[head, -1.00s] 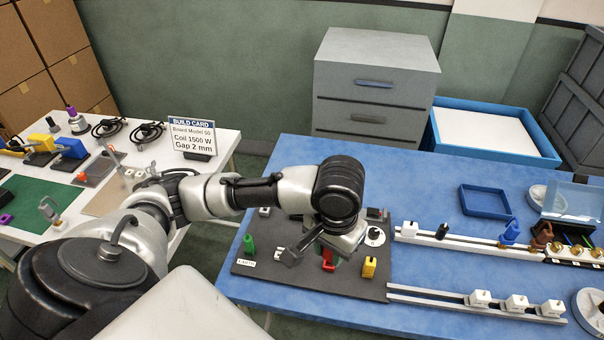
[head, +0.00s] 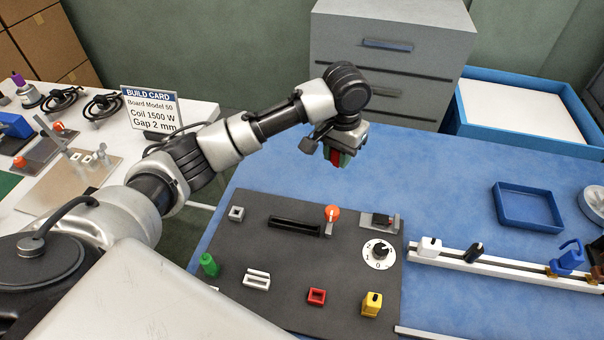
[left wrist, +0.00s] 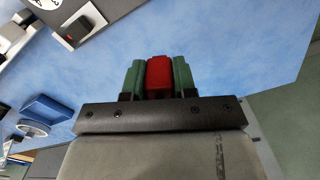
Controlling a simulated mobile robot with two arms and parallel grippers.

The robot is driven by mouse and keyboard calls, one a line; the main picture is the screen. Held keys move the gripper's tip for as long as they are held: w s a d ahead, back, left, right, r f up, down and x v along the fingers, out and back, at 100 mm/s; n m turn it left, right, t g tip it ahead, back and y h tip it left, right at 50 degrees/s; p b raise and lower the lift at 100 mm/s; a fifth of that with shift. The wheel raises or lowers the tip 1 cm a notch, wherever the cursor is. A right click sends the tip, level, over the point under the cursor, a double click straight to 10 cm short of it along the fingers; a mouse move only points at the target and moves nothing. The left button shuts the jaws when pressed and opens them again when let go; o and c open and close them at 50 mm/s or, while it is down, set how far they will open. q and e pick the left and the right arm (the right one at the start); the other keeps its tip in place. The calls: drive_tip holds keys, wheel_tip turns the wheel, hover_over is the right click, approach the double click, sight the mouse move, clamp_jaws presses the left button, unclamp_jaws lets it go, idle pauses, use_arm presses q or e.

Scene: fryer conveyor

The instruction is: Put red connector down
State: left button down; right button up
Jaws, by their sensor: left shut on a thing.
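The red connector (head: 336,157) is held between the green fingers of my left gripper (head: 337,155). In the head view it is above the blue table, beyond the far edge of the dark board. The left wrist view shows the red connector (left wrist: 159,76) squeezed between the two green fingers, with blue table beneath. A red square socket (head: 317,297) sits at the front of the dark board (head: 290,250), well apart from the gripper. My right gripper is not in view.
The board carries a green connector (head: 209,264), a yellow connector (head: 372,304), a dial (head: 379,253) and an orange-knobbed lever (head: 332,215). A blue tray (head: 527,207) stands at right, beyond a white rail (head: 490,264). Bare blue table (head: 430,185) lies between the gripper and the tray.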

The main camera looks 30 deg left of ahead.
use_arm(q)
hover_over(302, 176)
wheel_tip(302, 176, down, 6)
drive_tip(key=shift+d+r, duration=0.1)
drive_tip(key=shift+r, duration=0.05)
wheel_tip(302, 176, down, 4)
drive_tip(key=shift+f, duration=0.1)
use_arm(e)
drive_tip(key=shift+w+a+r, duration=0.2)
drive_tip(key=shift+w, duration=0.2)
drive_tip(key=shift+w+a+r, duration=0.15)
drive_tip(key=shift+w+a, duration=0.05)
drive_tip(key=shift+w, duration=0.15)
use_arm(q)
drive_tip(key=shift+f+p, duration=0.2)
drive_tip(key=shift+p, duration=0.15)
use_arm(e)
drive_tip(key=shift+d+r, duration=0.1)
use_arm(q)
drive_tip(key=shift+f, duration=0.3)
drive_tip(key=c, duration=0.9)
unclamp_jaws()
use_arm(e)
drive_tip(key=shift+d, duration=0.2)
